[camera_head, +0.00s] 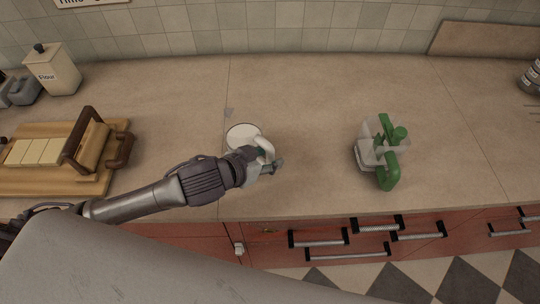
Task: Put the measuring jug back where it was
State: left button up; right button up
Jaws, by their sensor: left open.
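A white round vessel, which looks like the measuring jug (240,132), stands on the counter left of the middle. Its pale rim shows, and a curved white handle shows at its right side. My left gripper (268,165) is at the handle side of the jug and hides part of it. The gripper is open; whether its fingers touch the handle cannot be told. My right gripper is not in view.
A clear container with green parts (388,182) stands on the counter at the right. A wooden board with a slicer-like holder (121,150) lies at the left. A flour canister (55,72) stands behind it. The counter between jug and green item is clear.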

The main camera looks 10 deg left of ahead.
pick_arm(q)
jog(key=p+v, duration=0.3)
jog(key=v, duration=0.8)
jog(key=shift+f, duration=0.1)
